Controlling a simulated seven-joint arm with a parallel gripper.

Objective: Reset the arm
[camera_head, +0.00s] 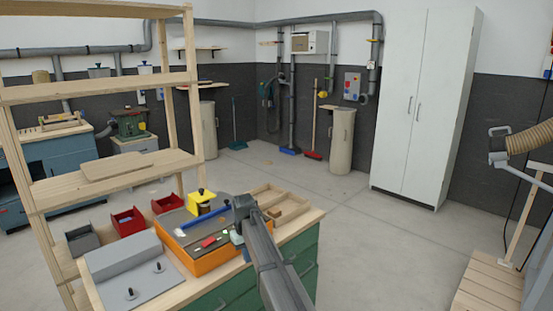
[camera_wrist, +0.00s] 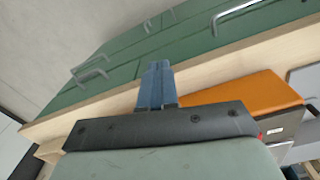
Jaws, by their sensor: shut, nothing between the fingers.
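My gripper shows in the wrist view (camera_wrist: 157,72) with its two blue-grey fingers together and nothing between them. It is over the edge of the wooden worktop (camera_wrist: 215,65), with green drawer fronts beyond. The orange tray (camera_wrist: 245,92) lies beside the gripper's body and does not touch the fingers as far as I can see. In the head view my arm reaches up from the bottom edge to the front of the bench, beside the orange tray (camera_head: 210,266). My fingers cannot be made out clearly there.
The tray holds a blue bar (camera_head: 205,220) and a red piece (camera_head: 208,242). A yellow block (camera_head: 201,204), red bins (camera_head: 128,221) and a grey panel (camera_head: 135,275) are close by. A wooden shelf (camera_head: 100,94) stands left.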

